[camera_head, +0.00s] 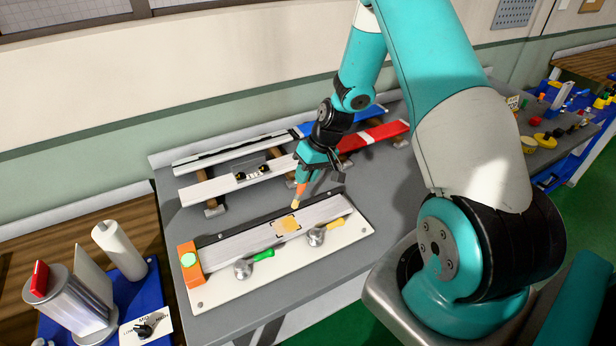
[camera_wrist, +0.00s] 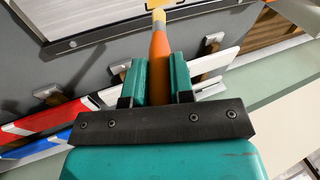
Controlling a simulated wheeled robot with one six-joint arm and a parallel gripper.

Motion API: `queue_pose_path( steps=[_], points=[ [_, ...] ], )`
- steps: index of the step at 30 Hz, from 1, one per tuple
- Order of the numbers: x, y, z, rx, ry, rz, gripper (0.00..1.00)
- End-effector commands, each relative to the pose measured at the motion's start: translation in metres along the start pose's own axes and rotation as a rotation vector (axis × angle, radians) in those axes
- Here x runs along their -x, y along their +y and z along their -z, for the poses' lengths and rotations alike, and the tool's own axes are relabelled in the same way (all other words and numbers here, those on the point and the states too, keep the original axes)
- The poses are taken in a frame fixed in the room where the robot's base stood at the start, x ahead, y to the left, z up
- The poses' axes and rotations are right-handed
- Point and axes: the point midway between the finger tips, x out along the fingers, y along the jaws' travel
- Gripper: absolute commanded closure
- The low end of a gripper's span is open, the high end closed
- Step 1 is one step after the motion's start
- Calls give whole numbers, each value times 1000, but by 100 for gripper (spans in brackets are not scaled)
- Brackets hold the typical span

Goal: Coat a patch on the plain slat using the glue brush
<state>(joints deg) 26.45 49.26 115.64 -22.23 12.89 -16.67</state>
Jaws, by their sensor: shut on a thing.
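My gripper (camera_head: 304,172) is shut on the glue brush (camera_head: 300,189), which has an orange handle and a pale yellow tip. The brush also shows between the teal fingers in the wrist view (camera_wrist: 159,48). Its tip points down, close to the far edge of the clamped plain slat (camera_head: 240,244); I cannot tell if it touches anything. The slat is light grey and lies on a white board (camera_head: 290,262). A yellowish patch (camera_head: 286,225) with dark corner marks lies on the slat. In the wrist view, part of a yellow area shows at the top edge, beyond the brush tip.
Two clamps, one green-handled (camera_head: 250,265) and one yellow-handled (camera_head: 322,233), stand along the slat's near side. An orange block (camera_head: 190,262) is at its left end. Behind lie slats on supports, including a red-ended one (camera_head: 375,136). A blue tray (camera_head: 140,285) stands at left.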

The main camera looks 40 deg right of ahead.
Motion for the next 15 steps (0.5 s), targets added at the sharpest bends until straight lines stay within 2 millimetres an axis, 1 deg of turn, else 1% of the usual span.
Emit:
queue_pose_path(
  steps=[1,6,10,15],
  points=[
    [7,-4,1,2,0,0,100],
    [19,-11,4,4,-2,1,100],
    [24,-14,5,6,-3,1,100],
    [26,-16,6,7,-3,2,100]
  ],
)
